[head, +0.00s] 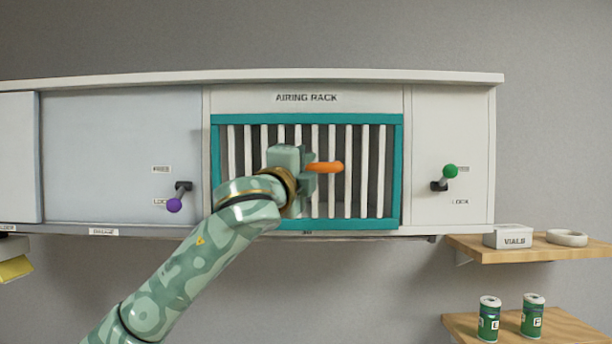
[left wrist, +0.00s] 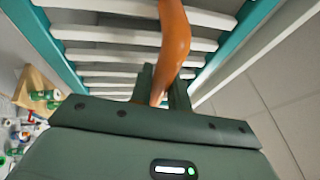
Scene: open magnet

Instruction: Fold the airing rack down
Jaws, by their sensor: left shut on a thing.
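The airing rack (head: 400,170) is a teal frame with white slats, upright and flush in the cabinet front under the label "AIRING RACK". An orange handle (head: 328,167) sticks out at its middle. My left gripper (head: 308,170) is in front of the rack and shut on the handle. In the left wrist view the handle (left wrist: 173,50) runs down between the two fingers (left wrist: 162,90), with the slats (left wrist: 110,50) behind. My arm hides the rack's lower left part. My right gripper is not in view.
A lever with a purple knob (head: 174,205) points down at LOCK, left of the rack. A lever with a green knob (head: 450,171) points up at FREE, on the right. Shelves at lower right hold a VIALS box (head: 508,237), a ring-shaped dish (head: 567,238) and two green cans (head: 490,318).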

